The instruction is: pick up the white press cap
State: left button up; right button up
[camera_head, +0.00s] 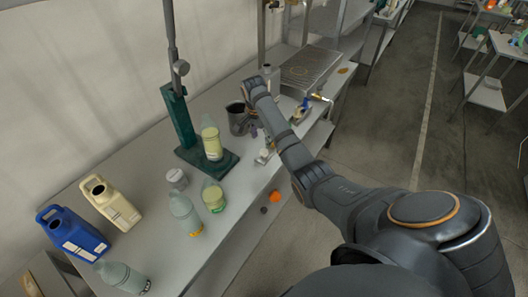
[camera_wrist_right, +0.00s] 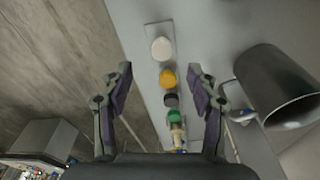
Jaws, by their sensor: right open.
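The white press cap (camera_wrist_right: 161,49) shows in the right wrist view as a round white disc at the far end of a row of caps on a narrow grey strip (camera_wrist_right: 152,29). My right gripper (camera_wrist_right: 161,72) is open and empty. Its two fingers stand either side of the row, apart from the white cap, which appears just beyond the fingertips. In the head view my right gripper (camera_head: 261,137) is over the bench near its front edge, and the arm hides part of that area. I cannot make out the white cap there for sure. My left gripper is not in view.
An orange-yellow cap (camera_wrist_right: 167,78), a grey cap (camera_wrist_right: 171,100) and a green cap (camera_wrist_right: 175,116) line up with the white one. A dark metal beaker (camera_wrist_right: 277,88) stands close on the right. Bottles and a green stand (camera_head: 183,116) occupy the bench.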

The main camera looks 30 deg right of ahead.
aim_at(264, 151)
jog(key=shift+w+d+f, duration=0.1)
jog(key=shift+d+f, duration=0.1)
jog(key=shift+f, duration=1.05)
jog(key=f, duration=0.2)
jog(key=d+f+p, duration=0.1)
jog(key=f, duration=0.2)
jog(key=shift+w+p, duration=0.2)
jog(key=shift+p, duration=0.1)
jog(key=c, duration=0.8)
